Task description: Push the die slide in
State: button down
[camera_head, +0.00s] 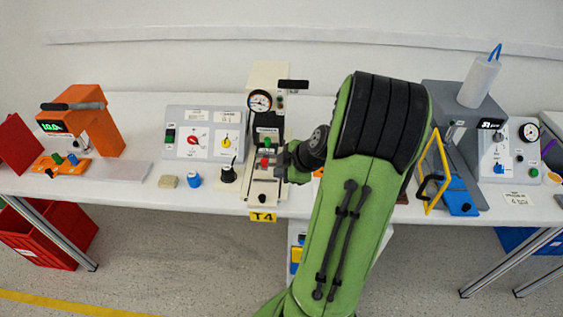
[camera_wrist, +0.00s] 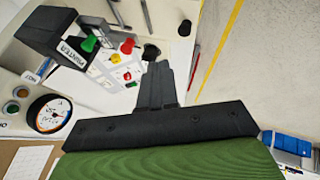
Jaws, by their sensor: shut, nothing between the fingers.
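The die slide (camera_head: 265,186) is a pale plate at the foot of the press marked T4 in the head view. It sticks out toward the front table edge and has a dark knob near its front end. A red part (camera_head: 265,162) sits at its back, under the press head (camera_head: 268,128). In the wrist view my gripper (camera_wrist: 156,68) is shut and empty. Whether it touches the slide cannot be told.
A round gauge (camera_head: 260,102) tops the press. To its left are a grey dial panel (camera_head: 204,133), a black cone-shaped stand (camera_head: 229,173), a blue-capped item (camera_head: 194,179) and an orange device (camera_head: 92,127). A yellow frame (camera_head: 434,171) stands to the right of my arm.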

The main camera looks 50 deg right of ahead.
jog(key=b+x, duration=0.1)
jog(key=x, duration=0.5)
jog(key=shift+w+d+f, duration=0.1)
jog(key=shift+w+f, duration=0.15)
jog(key=shift+w, duration=0.05)
jog(key=w+d, duration=0.2)
jog(key=shift+w+d+r+p, duration=0.15)
jog(key=shift+w+r+p, duration=0.1)
jog(key=shift+w+p, duration=0.15)
jog(key=shift+d, duration=0.1)
